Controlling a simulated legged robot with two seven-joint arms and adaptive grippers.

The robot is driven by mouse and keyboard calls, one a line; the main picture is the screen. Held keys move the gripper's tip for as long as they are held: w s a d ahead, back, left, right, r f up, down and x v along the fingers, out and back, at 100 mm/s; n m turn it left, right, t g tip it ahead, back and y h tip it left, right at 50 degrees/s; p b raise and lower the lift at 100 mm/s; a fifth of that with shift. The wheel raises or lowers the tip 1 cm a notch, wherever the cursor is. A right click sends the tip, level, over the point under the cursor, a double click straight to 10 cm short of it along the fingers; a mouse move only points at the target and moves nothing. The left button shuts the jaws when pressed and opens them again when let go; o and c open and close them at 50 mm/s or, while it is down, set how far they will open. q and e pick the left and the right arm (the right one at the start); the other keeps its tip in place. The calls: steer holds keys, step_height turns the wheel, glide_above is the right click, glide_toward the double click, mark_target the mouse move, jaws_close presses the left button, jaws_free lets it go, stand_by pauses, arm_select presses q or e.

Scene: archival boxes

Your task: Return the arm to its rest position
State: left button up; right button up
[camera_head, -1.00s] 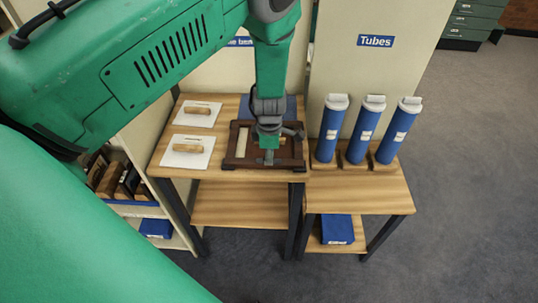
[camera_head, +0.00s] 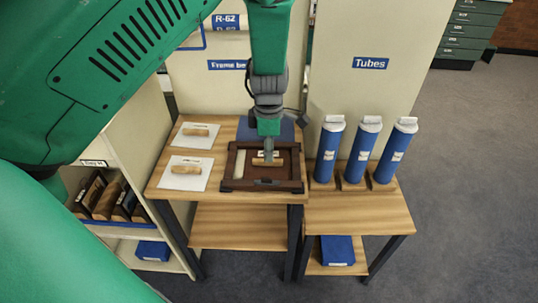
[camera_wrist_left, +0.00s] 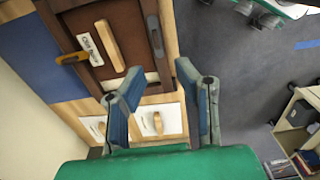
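My left gripper (camera_head: 267,138) hangs above the dark brown frame tray (camera_head: 227,184) on the wooden table. In the left wrist view the two fingers of this gripper (camera_wrist_left: 158,72) stand apart with nothing between them. A small wooden handle block (camera_head: 268,162) with a white label lies in the tray, just below the gripper. The block also shows in the wrist view (camera_wrist_left: 72,58), away from the fingers. A pale bar (camera_head: 240,164) lies at the tray's left side. My right gripper is not in view.
Two white boards with wooden handles (camera_head: 186,171) lie left of the tray. Several blue tubes (camera_head: 362,153) stand on the right table. A shelf with dark items (camera_head: 106,197) is at left. Tall cream panels stand behind the tables. Open grey floor (camera_head: 470,180) lies at right.

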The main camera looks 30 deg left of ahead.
arm_select(q)
steer(key=shift+a, duration=0.15)
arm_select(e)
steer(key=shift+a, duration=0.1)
arm_select(q)
steer(key=shift+a+f, duration=0.15)
steer(key=shift+a, duration=0.1)
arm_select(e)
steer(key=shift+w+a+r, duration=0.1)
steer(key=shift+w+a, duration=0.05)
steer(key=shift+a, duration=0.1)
arm_select(q)
steer(key=s+a+f+m+y+b, duration=0.25)
steer(key=s+f+m+b, duration=0.55)
steer(key=s+f+m, duration=0.8)
steer(key=s+d+f+m+h+b, duration=0.1)
steer(key=s+d+f+m+b, duration=0.1)
steer(key=s+f+m, duration=0.2)
steer(key=s+d+f+m+h+b, duration=0.1)
steer(key=s+d+f+m+b, duration=0.1)
steer(key=s+f+m, duration=0.3)
steer(key=s+d, duration=0.1)
steer(key=s, duration=0.3)
steer(key=shift+s+d+f+t, duration=0.2)
steer(key=shift+d+f+t, duration=0.1)
steer(key=shift+f, duration=0.05)
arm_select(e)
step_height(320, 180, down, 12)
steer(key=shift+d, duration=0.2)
